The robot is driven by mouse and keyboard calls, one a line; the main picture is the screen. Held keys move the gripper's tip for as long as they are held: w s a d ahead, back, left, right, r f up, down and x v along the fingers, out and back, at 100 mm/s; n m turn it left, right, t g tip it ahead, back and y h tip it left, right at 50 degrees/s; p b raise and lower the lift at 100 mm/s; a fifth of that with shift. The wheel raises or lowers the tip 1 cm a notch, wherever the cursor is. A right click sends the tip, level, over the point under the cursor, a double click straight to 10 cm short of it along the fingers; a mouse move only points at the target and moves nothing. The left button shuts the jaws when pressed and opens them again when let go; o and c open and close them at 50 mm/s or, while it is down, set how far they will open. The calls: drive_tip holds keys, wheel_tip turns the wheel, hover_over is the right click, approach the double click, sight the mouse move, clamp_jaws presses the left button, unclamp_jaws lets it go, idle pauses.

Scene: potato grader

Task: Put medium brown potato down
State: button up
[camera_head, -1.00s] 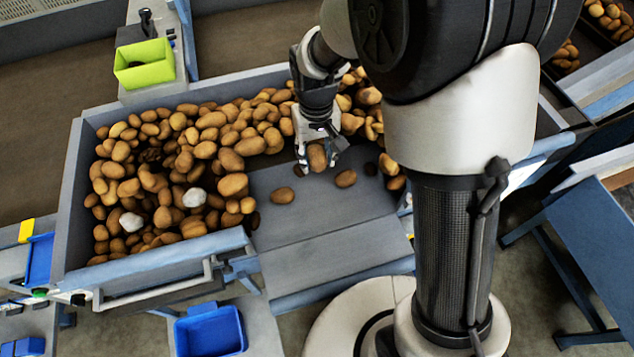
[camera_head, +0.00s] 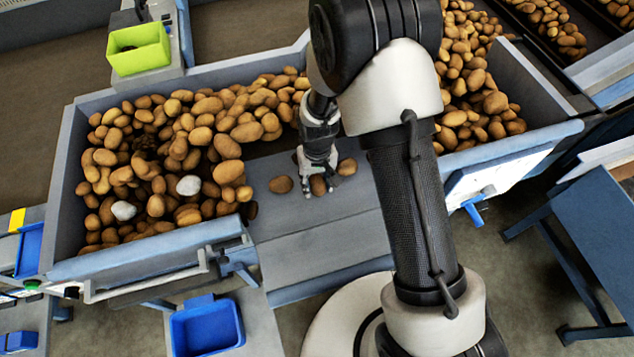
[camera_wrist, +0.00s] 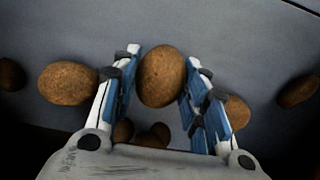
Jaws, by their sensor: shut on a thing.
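A brown potato (camera_wrist: 161,76) is between the two fingers of my gripper (camera_wrist: 160,85) in the wrist view. In the head view my gripper (camera_head: 318,188) is low over the grey chute surface (camera_head: 300,225), with the held potato (camera_head: 319,185) at its fingertips. I cannot tell whether that potato touches the surface. One loose potato (camera_head: 281,184) lies just left of my gripper and another (camera_head: 347,167) just right of it. In the wrist view loose potatoes show on both sides, at the left (camera_wrist: 68,83) and at the right (camera_wrist: 237,112).
A large pile of potatoes (camera_head: 200,130) with two whitish stones (camera_head: 188,186) fills the left side of the bin (camera_head: 68,190). More potatoes (camera_head: 470,100) lie at the right. A green box (camera_head: 140,48) and a blue box (camera_head: 207,328) stand outside. The lower chute is clear.

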drive_tip(key=shift+f, duration=0.25)
drive_tip(key=o, duration=0.6)
drive_tip(key=shift+f, duration=0.1)
drive_tip(key=o, duration=0.5)
wheel_tip(320, 180, up, 13)
drive_tip(key=shift+f+p, duration=0.2)
drive_tip(key=shift+p, duration=1.05)
wheel_tip(320, 180, up, 11)
drive_tip(key=t, duration=0.1)
hover_over(317, 180)
drive_tip(key=s+d, duration=0.2)
drive_tip(key=d, duration=0.2)
drive_tip(key=s+d+r+m+t, duration=0.1)
drive_tip(key=s+d+r, duration=0.2)
drive_tip(key=s, duration=0.3)
drive_tip(key=s+d+r+m+t, duration=0.1)
drive_tip(key=s+d+r, duration=0.2)
drive_tip(key=s+r, duration=0.3)
drive_tip(key=s+d+r+m+t, duration=0.1)
drive_tip(key=s+d+r, duration=0.2)
drive_tip(key=s, duration=0.3)
drive_tip(key=shift+s+r+t, duration=0.25)
drive_tip(key=shift+r+t, duration=0.05)
drive_tip(key=shift+r, duration=0.35)
